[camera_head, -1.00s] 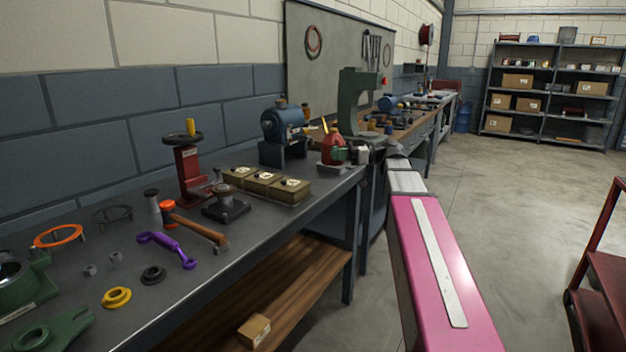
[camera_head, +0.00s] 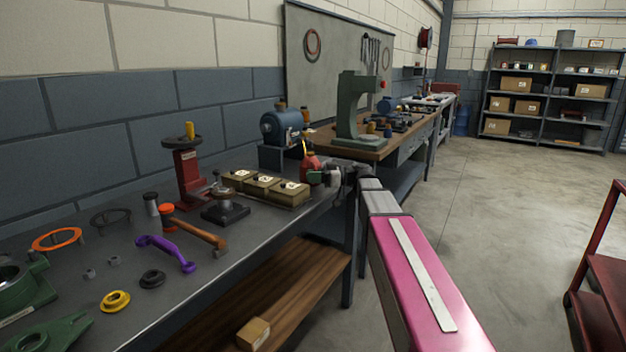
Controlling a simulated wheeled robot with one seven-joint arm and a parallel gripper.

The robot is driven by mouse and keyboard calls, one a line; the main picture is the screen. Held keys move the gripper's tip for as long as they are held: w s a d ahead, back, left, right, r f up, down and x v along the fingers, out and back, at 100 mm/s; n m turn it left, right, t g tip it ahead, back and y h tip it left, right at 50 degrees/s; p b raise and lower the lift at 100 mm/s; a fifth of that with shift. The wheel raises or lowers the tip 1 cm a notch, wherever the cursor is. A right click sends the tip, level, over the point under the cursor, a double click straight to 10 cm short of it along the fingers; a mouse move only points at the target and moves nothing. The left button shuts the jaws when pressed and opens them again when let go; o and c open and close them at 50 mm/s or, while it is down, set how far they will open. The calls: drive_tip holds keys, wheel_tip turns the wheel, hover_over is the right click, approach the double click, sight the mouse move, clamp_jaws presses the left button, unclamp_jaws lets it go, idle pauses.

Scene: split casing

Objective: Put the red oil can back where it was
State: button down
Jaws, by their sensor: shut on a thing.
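The red oil can (camera_head: 310,162) is at the far right end of the near grey workbench (camera_head: 223,262), just right of the row of boxes. It looks upright, with its thin spout pointing up. My gripper (camera_head: 318,177) is shut on the oil can from the right side, at about the height of its lower body. The can's lower part is partly hidden by the gripper. I cannot tell whether its base touches the bench top.
Three lidded tan boxes (camera_head: 264,186) stand close left of the can. A blue motor-like machine (camera_head: 286,130) is behind it. A green press (camera_head: 352,115) stands on the wooden bench beyond. A hammer (camera_head: 200,234) and purple wrench (camera_head: 165,251) lie nearer.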

drive_tip(key=shift+f, duration=0.35)
drive_tip(key=shift+f, duration=0.1)
drive_tip(key=c, duration=1.1)
unclamp_jaws()
drive_tip(key=d, duration=1.2)
drive_tip(key=shift+s, duration=0.1)
